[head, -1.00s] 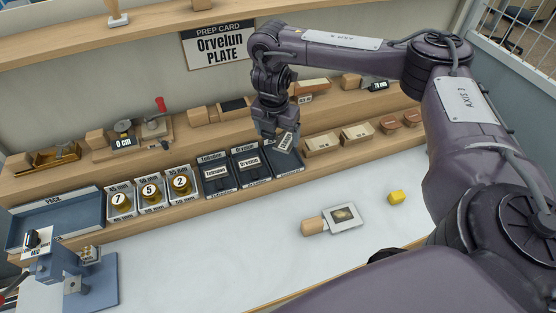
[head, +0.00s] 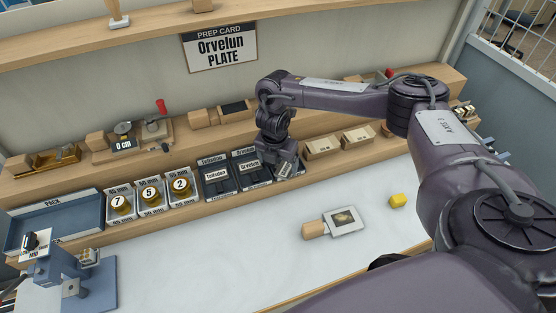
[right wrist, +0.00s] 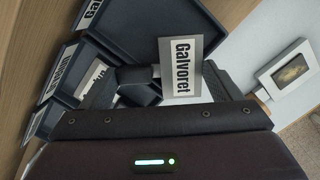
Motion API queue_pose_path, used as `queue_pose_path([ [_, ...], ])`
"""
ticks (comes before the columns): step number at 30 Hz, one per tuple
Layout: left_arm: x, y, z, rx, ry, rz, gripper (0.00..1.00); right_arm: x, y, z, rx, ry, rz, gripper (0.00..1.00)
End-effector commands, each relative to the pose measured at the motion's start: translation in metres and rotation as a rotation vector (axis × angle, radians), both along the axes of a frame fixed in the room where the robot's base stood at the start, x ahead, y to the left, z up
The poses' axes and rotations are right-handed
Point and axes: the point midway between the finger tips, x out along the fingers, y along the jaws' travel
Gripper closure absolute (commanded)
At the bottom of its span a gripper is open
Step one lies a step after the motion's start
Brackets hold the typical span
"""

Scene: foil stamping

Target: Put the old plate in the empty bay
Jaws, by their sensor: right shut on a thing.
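My right gripper (head: 281,168) is low over the right-hand dark bay (head: 290,181) of the plate rack, hiding much of that bay. In the right wrist view it is shut on a plate (right wrist: 181,68) with a white "Galvoret" label and a dark grip. The empty bay (right wrist: 160,28) shows beside the held plate, with a label starting "Ga" (right wrist: 91,12). I cannot tell whether the plate touches the bay. The two bays to its left hold the Folknism plate (head: 217,176) and the Orvelun plate (head: 249,166). My left gripper is not in view.
A prep card (head: 220,47) reads "Orvelun PLATE". Numbered boxes (head: 151,193) and a blue pack tray (head: 55,228) stand to the left. A press (head: 75,280) is at the lower left.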

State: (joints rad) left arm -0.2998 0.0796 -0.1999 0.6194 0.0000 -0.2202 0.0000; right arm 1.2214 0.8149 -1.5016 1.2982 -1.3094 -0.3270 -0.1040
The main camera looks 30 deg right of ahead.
Motion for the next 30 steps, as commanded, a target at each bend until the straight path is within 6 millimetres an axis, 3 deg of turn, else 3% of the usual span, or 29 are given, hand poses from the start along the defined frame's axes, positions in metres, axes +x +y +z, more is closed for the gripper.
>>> queue_pose_path([
  [4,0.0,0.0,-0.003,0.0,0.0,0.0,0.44,0.0,0.0,-0.005,0.0,0.0,-0.001,0.5],
  [5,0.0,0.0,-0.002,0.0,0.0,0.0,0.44,0.0,0.0,-0.004,0.0,0.0,0.0,0.12],
  [8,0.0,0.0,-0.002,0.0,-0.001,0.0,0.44,0.0,0.0,-0.004,0.0,0.0,0.0,0.0],
  [18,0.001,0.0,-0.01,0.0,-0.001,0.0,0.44,0.001,0.0,-0.005,-0.001,-0.003,0.0,0.0],
  [24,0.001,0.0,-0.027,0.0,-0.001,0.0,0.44,-0.003,0.004,0.028,0.002,-0.007,0.002,0.0],
  [30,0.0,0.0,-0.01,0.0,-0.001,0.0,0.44,-0.008,0.007,0.066,-0.001,-0.005,0.003,0.0],
])
